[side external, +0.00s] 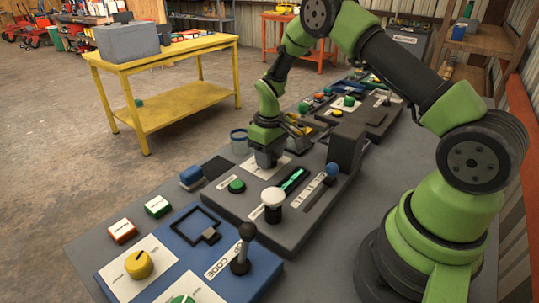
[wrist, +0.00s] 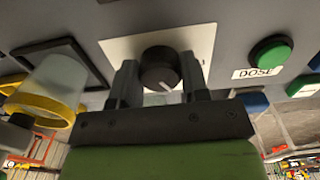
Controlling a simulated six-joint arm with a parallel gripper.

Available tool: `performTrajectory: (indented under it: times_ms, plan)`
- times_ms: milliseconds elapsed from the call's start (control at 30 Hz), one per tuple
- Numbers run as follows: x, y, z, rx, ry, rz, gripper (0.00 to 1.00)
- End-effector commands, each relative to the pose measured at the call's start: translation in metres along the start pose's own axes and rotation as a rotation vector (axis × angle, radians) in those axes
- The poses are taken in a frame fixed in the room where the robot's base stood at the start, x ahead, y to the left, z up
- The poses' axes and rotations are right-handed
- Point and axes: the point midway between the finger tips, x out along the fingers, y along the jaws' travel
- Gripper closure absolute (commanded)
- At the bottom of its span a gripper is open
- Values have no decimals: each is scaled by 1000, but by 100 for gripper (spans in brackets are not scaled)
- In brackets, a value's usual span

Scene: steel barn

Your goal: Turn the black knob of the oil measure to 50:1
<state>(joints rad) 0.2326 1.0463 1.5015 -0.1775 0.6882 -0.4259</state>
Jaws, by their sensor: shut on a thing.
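The black knob (wrist: 158,56) stands on a white plate (wrist: 118,45) of the grey oil measure in the wrist view. A white pointer line on the knob's face points down and slightly right. The plate's markings are too unclear to read. My gripper (wrist: 160,70) has a finger on each side of the knob and is shut on it. In the side view my gripper (side external: 267,160) points down at the grey oil measure (side external: 215,205) and hides the knob. The green DOSE button (wrist: 270,53) is to the right of the knob in the wrist view.
A clear cup (wrist: 48,85) in a yellow ring is left of my gripper in the wrist view. A white-topped post (side external: 273,197), blue-knobbed lever (side external: 332,170) and dark upright block (side external: 346,145) stand nearby. A blue panel (side external: 180,262) with a black joystick (side external: 243,248) is in front.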

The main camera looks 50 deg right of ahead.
Motion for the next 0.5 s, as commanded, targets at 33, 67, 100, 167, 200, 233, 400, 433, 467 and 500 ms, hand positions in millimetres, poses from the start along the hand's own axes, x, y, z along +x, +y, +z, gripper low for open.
performTrajectory:
  times_ms: [33, 67, 100, 167, 200, 233, 400, 433, 467, 500]
  plan:
    - [0, 0, 1, -43, -3, -2, 82]
    - [0, 0, 1, -72, -3, -2, 82]
    - [0, 0, 1, -109, -3, -2, 82]
    - [0, 0, 1, -167, -3, -2, 82]
    - [0, 0, 1, -204, -3, -2, 82]
    - [0, 0, 1, -233, -3, -2, 82]
    - [0, 0, 1, -393, -3, -2, 82]
    - [0, 0, 1, -421, -3, -2, 82]
    - [0, 0, 1, -448, -3, -2, 82]
    - [0, 0, 1, -483, -3, -3, 82]
